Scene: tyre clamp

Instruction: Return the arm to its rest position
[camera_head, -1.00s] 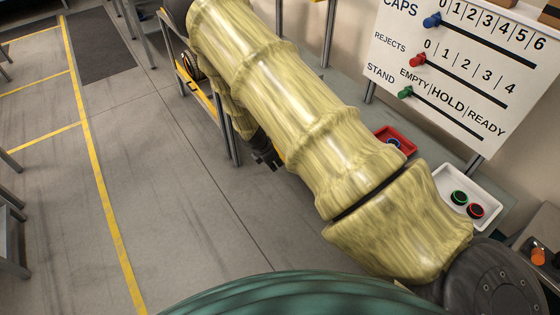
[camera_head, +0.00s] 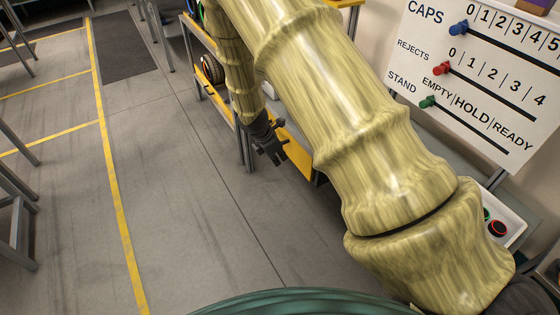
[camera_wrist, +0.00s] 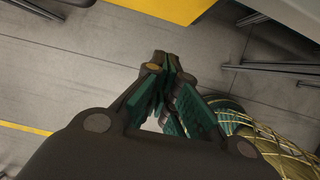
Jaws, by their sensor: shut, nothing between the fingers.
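My gripper (camera_head: 278,157) hangs from my yellow-green arm near the middle of the head view, pointing down in front of the yellow shelf. In the wrist view my gripper (camera_wrist: 165,62) has its dark fingers with green pads brought together at the tips, with nothing between them. Bare grey floor lies beyond the fingertips. My upper arm covers much of the bench behind it.
A bench with a yellow lower shelf (camera_head: 296,150) and grey legs stands behind my arm, with a tyre (camera_head: 211,69) on it. Open floor (camera_head: 170,190) lies left.

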